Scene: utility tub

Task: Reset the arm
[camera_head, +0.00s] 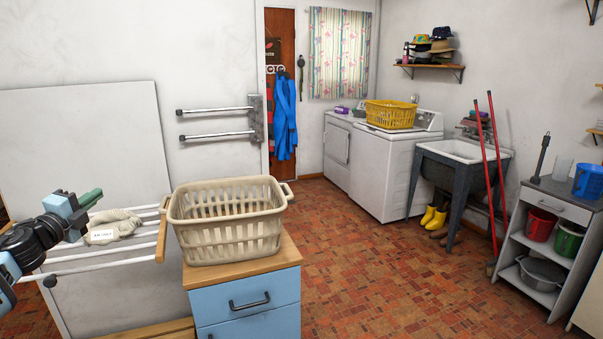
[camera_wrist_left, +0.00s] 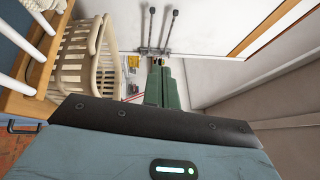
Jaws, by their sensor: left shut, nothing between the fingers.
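My left gripper (camera_head: 92,197) comes in from the left in the head view, above the white rack bars. Its green fingers (camera_wrist_left: 166,85) are together in the left wrist view, with nothing between them. A light cloth with a white label (camera_head: 115,228) lies on the rack (camera_head: 85,257), just right of and below the gripper. A beige laundry basket (camera_head: 225,218) stands on a blue drawer cabinet (camera_head: 250,295), right of the gripper and apart from it. The basket (camera_wrist_left: 82,55) also shows at the left of the wrist view. My right gripper is not in view.
A wall-mounted rail (camera_head: 222,124) sticks out behind the basket. A washer (camera_head: 393,165) with a yellow basket (camera_head: 390,114), a utility tub (camera_head: 465,151) and a grey shelf unit (camera_head: 545,245) stand to the right. The tiled floor (camera_head: 380,265) between is clear.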

